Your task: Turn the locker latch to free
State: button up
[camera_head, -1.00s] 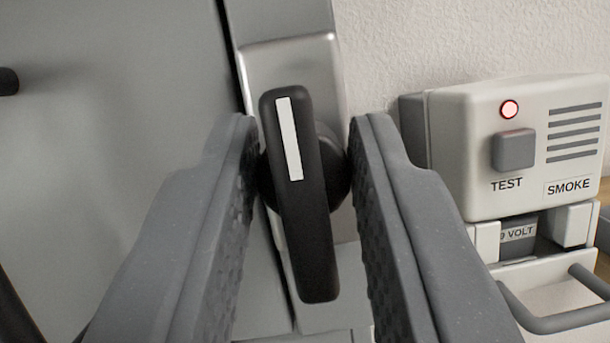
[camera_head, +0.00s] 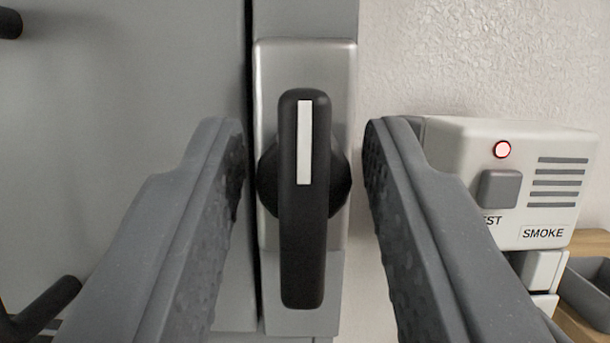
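The locker latch (camera_head: 304,235) is a black lever with a white stripe near its top. It stands upright in the picture, on a round black hub over a silver plate (camera_head: 305,62) at the edge of the grey locker door (camera_head: 130,80). My gripper (camera_head: 304,150) is open, with one grey finger on each side of the latch. Gaps show between the lever and both fingers, so neither finger appears to touch it. The latch hub is partly hidden behind the lever.
A white smoke detector box (camera_head: 515,215) with a lit red light and a grey test button is on the right, close to my right finger. Dark handles (camera_head: 45,308) show at the left edge. A grey tray (camera_head: 592,285) lies at the far right on a wooden surface.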

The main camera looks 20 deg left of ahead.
jog(key=b+v, duration=0.4)
jog(key=v, duration=0.9)
jog(key=shift+s+f, duration=0.25)
jog(key=shift+s, duration=0.05)
jog(key=shift+d, duration=0.15)
